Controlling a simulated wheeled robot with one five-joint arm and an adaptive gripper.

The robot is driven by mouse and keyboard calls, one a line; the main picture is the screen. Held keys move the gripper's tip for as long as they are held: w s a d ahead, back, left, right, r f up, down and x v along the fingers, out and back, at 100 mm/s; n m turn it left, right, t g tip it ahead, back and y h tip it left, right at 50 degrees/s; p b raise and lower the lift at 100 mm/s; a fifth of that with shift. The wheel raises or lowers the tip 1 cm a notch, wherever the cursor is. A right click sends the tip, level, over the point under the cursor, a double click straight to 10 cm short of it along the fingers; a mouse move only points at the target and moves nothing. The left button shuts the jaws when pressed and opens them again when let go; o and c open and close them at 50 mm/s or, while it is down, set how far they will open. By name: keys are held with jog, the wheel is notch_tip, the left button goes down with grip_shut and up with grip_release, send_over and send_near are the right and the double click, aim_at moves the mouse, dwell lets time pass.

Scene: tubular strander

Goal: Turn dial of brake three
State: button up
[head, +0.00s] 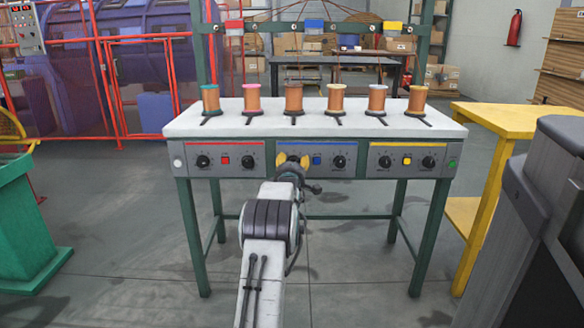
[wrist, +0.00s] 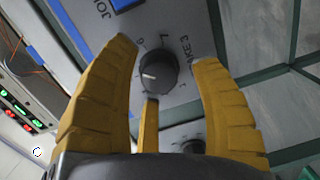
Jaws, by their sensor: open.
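The brake three dial (wrist: 157,72) is a round black knob with a white pointer mark, on a grey panel with numbers around it. A partly covered label ending in "KE3" stands beside it in the wrist view. My gripper (wrist: 168,55) has yellow fingers and is open, one finger on each side of the dial, with a third short finger below it. I see gaps between the fingers and the knob. In the head view my gripper (head: 293,160) is at the left end of the blue section and covers that dial.
The white bench (head: 320,117) carries several copper spools along its top. Other dials flank it: one in the red section (head: 203,161), one right in the blue section (head: 339,162). A blue button (head: 317,161) sits between. A yellow table (head: 497,120) stands right, a green bin (head: 25,215) left.

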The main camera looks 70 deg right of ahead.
jog(key=shift+a, duration=0.15)
jog(key=v, duration=1.1)
jog(key=shift+a, duration=0.3)
jog(key=shift+s, duration=0.15)
